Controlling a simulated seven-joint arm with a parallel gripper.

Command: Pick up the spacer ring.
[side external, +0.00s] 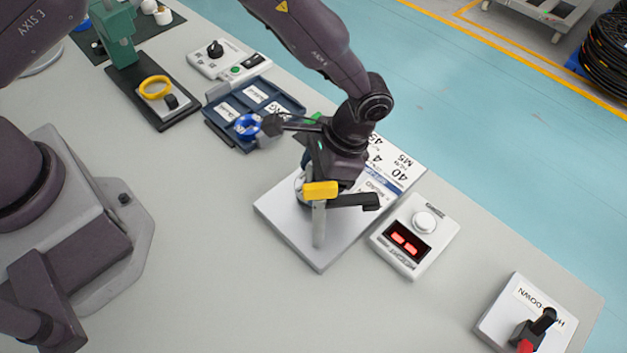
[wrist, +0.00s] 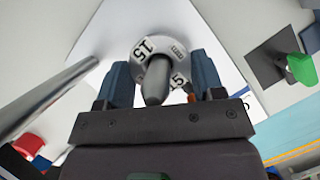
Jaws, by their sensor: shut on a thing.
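A grey rounded peg (wrist: 156,80) shows through the middle of the ring. In the side view my gripper (side external: 304,170) is low over a pale plate (side external: 282,215). Only a small white edge of the ring (side external: 299,183) shows there, mostly hidden by the arm and a yellow block (side external: 320,190). I cannot tell how high the ring sits on the peg.
An upright metal post (side external: 319,224) stands near my gripper. A blue tray (side external: 270,88) and a blue ring (side external: 247,126) lie behind left. A yellow ring (side external: 155,88) sits on a dark fixture. A button box (side external: 415,236) with red display is at right.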

